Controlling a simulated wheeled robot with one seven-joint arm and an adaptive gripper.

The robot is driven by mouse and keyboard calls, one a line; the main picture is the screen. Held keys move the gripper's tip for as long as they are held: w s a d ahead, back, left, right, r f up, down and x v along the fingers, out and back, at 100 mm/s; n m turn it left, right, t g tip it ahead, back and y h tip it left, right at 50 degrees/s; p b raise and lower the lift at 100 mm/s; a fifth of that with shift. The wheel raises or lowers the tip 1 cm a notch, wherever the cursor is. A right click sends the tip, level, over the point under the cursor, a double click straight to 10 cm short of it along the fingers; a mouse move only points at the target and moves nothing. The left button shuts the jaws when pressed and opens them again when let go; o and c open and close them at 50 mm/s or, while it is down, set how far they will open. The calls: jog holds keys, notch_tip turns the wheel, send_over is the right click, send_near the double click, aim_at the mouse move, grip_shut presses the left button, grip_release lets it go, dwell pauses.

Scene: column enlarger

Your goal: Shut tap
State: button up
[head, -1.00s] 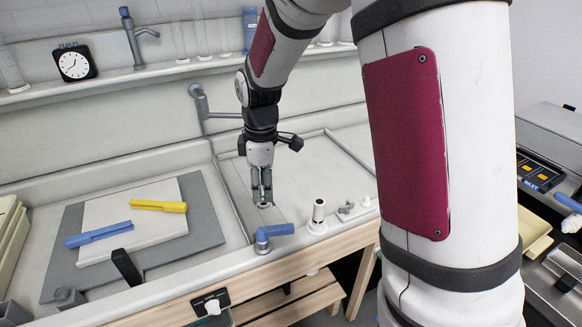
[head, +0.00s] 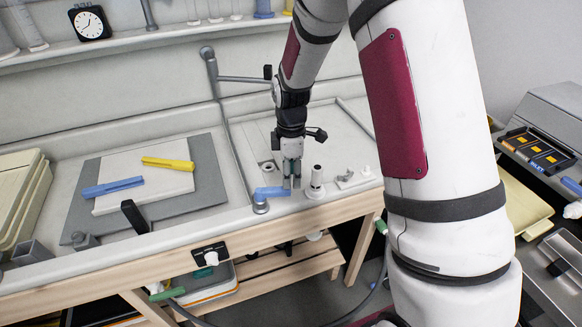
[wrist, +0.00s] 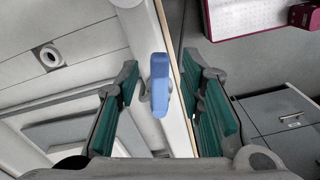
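The tap's blue lever (head: 272,192) sits on a short grey base (head: 261,207) at the front rim of the sink. The lever points right, roughly along the rim. A grey swivel spout (head: 240,79) stands at the back of the sink. My gripper (head: 291,183) points down at the lever's right end; I cannot tell from the head view whether it touches. In the wrist view the lever (wrist: 159,84) appears between the two green-padded fingers of my gripper (wrist: 160,70), with gaps on both sides. The gripper is open and empty.
A white-topped post (head: 316,182) and small grey fittings (head: 346,177) stand on the rim just right of the lever. The sink drain (head: 267,167) lies behind it. Left is a grey board (head: 208,170) with blue and yellow tongs; a black handle (head: 134,216) stands up in front.

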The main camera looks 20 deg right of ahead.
aim_at(272, 193)
jog(key=shift+f+b, duration=0.65)
jog(key=shift+f, duration=2)
jog(key=shift+c, duration=0.6)
grip_shut()
jog(key=shift+w+d+n+b, duration=0.15)
jog(key=shift+w+n+b, duration=0.2)
jog(key=shift+w+n, duration=0.85)
jog(key=shift+n, duration=0.3)
jog(key=shift+o, duration=0.4)
grip_release()
jog(key=shift+s, duration=0.1)
jog(key=shift+r, duration=0.1)
